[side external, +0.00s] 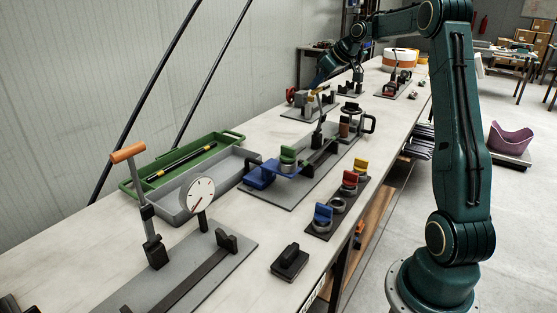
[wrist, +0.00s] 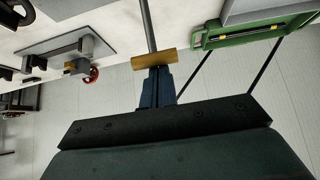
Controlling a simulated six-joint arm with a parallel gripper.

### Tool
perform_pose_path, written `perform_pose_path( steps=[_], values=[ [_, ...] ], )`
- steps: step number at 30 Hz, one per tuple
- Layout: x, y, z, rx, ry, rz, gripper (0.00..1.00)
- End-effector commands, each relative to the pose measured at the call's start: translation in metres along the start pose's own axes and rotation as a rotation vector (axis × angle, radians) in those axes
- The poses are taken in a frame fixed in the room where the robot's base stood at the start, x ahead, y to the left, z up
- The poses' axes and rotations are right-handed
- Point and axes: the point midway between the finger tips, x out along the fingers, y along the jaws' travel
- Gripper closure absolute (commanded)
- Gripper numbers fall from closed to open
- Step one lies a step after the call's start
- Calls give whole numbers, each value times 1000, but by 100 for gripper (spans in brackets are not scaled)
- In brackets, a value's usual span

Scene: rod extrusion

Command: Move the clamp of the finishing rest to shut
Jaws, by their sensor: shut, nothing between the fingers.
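An upright clamp lever with a yellow crossbar handle (side external: 312,93) rises from the middle dark plate (side external: 282,192), which I take for the finishing rest. The handle also shows in the wrist view (wrist: 147,60), with its grey rod running up out of the picture. My gripper (side external: 318,80) is at the top of this lever, its dark blue fingers shut. In the wrist view my fingertips (wrist: 158,72) are right at the handle. I cannot tell whether they touch it. The lever's foot is partly hidden among the plate's fixtures.
A near plate carries an orange-handled lever (side external: 128,152) and a dial gauge (side external: 199,195). A green tray (side external: 200,162) lies behind it. A far plate has a red handwheel (side external: 291,95). Coloured blocks stand on a strip (side external: 338,203) near the front edge.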

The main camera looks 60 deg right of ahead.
Motion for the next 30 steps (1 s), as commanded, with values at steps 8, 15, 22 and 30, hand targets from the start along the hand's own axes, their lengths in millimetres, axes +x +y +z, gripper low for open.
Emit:
perform_pose_path(
  steps=[8,15,22,30],
  values=[
    [-14,1,19,5,-4,1,100],
    [-29,0,45,5,-4,0,100],
    [-38,0,68,4,-4,0,100],
    [-41,0,81,1,-2,0,100]
  ],
)
